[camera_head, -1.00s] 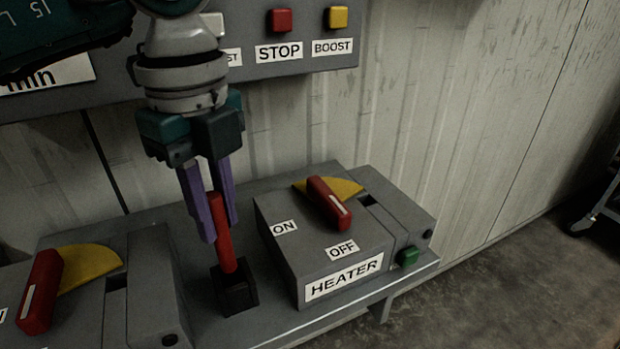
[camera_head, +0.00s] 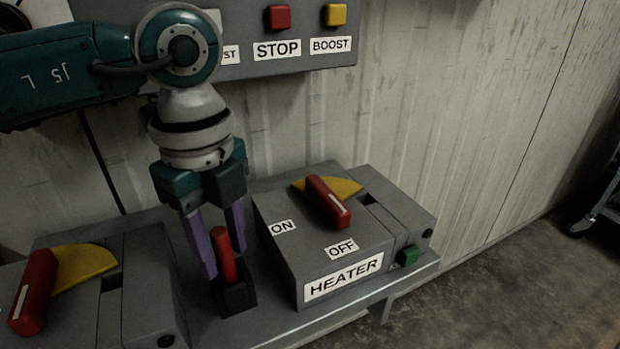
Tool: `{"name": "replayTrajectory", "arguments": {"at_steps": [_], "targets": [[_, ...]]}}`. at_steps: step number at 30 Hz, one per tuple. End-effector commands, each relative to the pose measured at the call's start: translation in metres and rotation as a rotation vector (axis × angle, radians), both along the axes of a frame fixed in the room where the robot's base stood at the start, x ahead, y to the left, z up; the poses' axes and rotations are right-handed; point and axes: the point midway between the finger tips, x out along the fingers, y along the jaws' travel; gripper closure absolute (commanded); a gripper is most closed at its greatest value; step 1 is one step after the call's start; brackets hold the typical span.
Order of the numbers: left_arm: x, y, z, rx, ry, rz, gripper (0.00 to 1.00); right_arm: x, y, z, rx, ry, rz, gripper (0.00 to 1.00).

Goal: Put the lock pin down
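The lock pin (camera_head: 225,256) is a red rod. It stands nearly upright, its lower end in the small black square holder (camera_head: 238,299) on the grey bench. My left gripper (camera_head: 225,262) comes down from above with purple fingers on either side of the pin. The fingers are spread apart, with a gap showing by the right finger. The left finger overlaps the pin's left edge in the picture, so contact there is unclear. The pin's lower end is hidden inside the holder. My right gripper is not in view.
The grey HEATER box (camera_head: 343,244) with a red handle (camera_head: 328,202) stands just right of the holder. Another box with a red handle (camera_head: 33,291) is at the left. A panel with STOP and BOOST buttons (camera_head: 336,15) hangs above on the wall.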

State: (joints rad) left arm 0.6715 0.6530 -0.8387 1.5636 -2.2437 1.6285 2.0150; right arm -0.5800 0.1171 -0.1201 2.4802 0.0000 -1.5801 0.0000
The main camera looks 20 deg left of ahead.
Motion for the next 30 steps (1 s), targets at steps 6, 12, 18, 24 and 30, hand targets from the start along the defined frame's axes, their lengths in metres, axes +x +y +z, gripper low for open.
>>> {"name": "replayTrajectory", "arguments": {"at_steps": [6,12,18,24,30], "targets": [[0.0,0.0,0.0,0.0,0.0,0.0,0.46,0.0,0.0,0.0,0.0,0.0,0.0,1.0],[0.0,0.0,0.008,0.0,-0.001,0.0,0.46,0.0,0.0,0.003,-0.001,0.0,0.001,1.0],[0.002,0.0,0.046,0.0,-0.006,0.0,0.46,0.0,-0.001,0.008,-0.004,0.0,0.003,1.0],[0.001,0.0,0.091,-0.001,-0.006,-0.001,0.46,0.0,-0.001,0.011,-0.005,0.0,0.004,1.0],[0.001,0.0,0.118,-0.002,-0.003,0.0,0.46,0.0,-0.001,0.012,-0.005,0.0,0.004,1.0]]}}
